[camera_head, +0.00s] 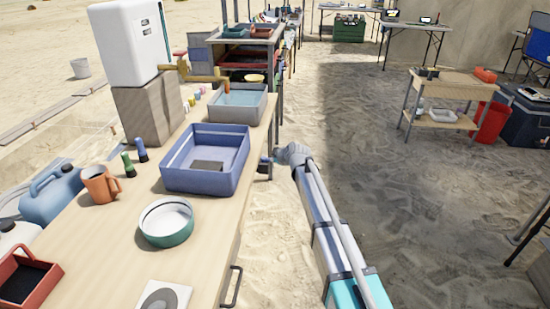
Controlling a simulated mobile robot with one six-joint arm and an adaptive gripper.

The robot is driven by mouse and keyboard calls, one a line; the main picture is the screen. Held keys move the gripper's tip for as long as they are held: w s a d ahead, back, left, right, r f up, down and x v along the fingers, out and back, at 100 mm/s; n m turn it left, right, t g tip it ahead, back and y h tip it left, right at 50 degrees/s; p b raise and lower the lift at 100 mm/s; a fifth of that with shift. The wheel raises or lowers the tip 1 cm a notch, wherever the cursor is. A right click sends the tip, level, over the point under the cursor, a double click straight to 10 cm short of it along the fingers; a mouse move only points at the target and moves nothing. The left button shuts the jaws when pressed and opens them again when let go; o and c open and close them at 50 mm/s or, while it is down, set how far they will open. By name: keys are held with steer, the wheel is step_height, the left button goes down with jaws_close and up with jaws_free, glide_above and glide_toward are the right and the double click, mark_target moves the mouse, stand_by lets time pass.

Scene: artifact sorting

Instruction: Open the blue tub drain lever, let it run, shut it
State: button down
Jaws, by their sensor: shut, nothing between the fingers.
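The blue tub (174,178) stands on the long wooden table, at its right edge. My gripper (268,161) is at the table's right edge, just right of the tub, at the end of my arm reaching up from the lower right. It is shut, with nothing held. The drain lever cannot be made out; small dark parts by my gripper blend together. I cannot tell whether my gripper touches the lever, or how the lever is set.
A grey tub of water (239,104) sits behind under a brass tap (203,75). An orange mug (100,184), green-white bowl (166,222) and red tray (27,281) are on the table (112,236). Open sandy ground (400,190) lies right of my arm.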

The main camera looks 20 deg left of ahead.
steer(key=s+d+r+p, duration=0.3)
steer(key=d+r+p, duration=0.2)
steer(key=d, duration=0.2)
steer(key=shift+d+r, duration=0.15)
steer(key=shift+r, duration=0.15)
steer(key=shift+d, duration=0.1)
steer(key=s+d+f+m+g+h, duration=0.1)
steer(key=s+d+f+m+h, duration=0.2)
steer(key=d, duration=0.5)
steer(key=s+d+f+m+g, duration=0.1)
steer(key=s+d+m, duration=0.25)
steer(key=d, duration=0.45)
steer(key=s+d+f+m+g+h, duration=0.1)
steer(key=s+d+f+m+h, duration=0.15)
steer(key=s+d, duration=0.45)
steer(key=s+d+m+g+h, duration=0.1)
steer(key=s+d+m+g, duration=0.1)
steer(key=s+d+m, duration=0.6)
steer(key=s+d+m+g+h, duration=0.2)
steer(key=s+d, duration=0.3)
steer(key=d, duration=0.7)
step_height(320, 180, up, 20)
steer(key=p, duration=2.1)
steer(key=shift+a, duration=0.25)
steer(key=shift+s, duration=0.1)
